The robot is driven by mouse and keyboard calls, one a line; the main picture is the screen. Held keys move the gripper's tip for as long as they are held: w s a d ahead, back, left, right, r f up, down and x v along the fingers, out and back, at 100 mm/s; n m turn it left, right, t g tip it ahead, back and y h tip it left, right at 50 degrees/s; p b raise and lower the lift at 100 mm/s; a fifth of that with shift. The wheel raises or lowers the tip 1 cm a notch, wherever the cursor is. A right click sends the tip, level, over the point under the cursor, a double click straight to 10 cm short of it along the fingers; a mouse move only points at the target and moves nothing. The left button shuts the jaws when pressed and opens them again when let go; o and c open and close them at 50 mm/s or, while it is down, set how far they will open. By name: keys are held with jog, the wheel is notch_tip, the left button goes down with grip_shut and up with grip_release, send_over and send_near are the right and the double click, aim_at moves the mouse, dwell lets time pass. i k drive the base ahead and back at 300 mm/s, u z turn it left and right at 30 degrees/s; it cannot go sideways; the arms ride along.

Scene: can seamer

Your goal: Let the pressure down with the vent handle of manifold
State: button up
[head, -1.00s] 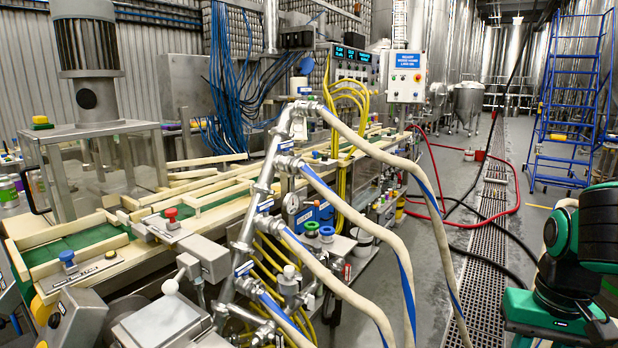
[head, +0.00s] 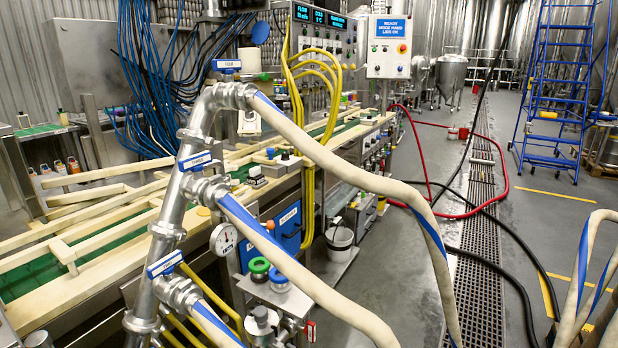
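The manifold (head: 166,232) is a slanted steel pipe in the left foreground of the head view. Several pale hoses with blue stripes branch off it to the right. Blue labelled handles sit along it: a top one (head: 226,65), a middle one (head: 195,161) and a lower one (head: 165,264). Their lettering is too small to read surely, so I cannot tell which is the vent handle. A round white gauge (head: 223,237) is beside the pipe; its reading is not clear. My gripper is not in view.
A conveyor with pale wooden rails (head: 95,255) runs behind the manifold. A control box (head: 389,47) stands at the back. Red and black hoses lie on the floor near the drain grate (head: 474,285). A blue ladder (head: 556,95) stands at the right. More pale hoses (head: 588,285) rise at the lower right.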

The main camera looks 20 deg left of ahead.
aim_at(241, 191)
jog(key=u, duration=0.05)
jog(key=i, duration=1.2)
jog(key=u, duration=0.5)
jog(key=i, duration=0.4)
jog(key=u, duration=0.3)
